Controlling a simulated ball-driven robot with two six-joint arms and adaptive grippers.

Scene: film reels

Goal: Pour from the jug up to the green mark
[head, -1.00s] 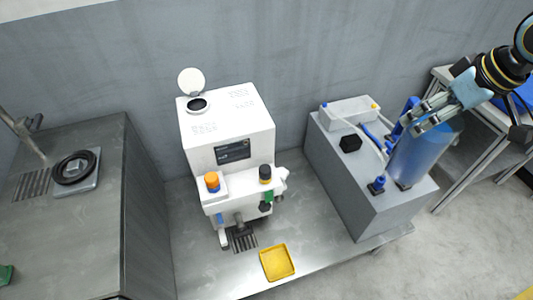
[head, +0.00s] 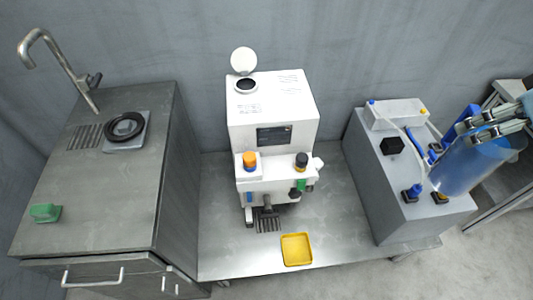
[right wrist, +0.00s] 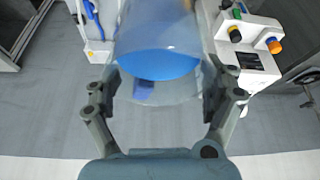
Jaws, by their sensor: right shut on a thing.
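The jug (head: 470,167) is a clear blue cylinder with blue liquid in it, at the right of the head view in front of the grey box. My right gripper (head: 497,134) is shut on it near its upper part. The right wrist view shows the jug (right wrist: 160,40) between the two fingers (right wrist: 160,100). A white machine (head: 270,112) stands in the middle with its round lid (head: 243,61) open beside a dark round opening (head: 246,87). A small green part (head: 301,184) is on its front right; I cannot tell whether it is the green mark. My left gripper is not in view.
A grey box (head: 385,185) with hoses and knobs stands right of the machine. A yellow tray (head: 297,249) lies in front on the metal table (head: 225,255). At left, a steel cabinet (head: 110,200) carries a tap (head: 60,65), a black ring (head: 124,127) and a green block (head: 45,213).

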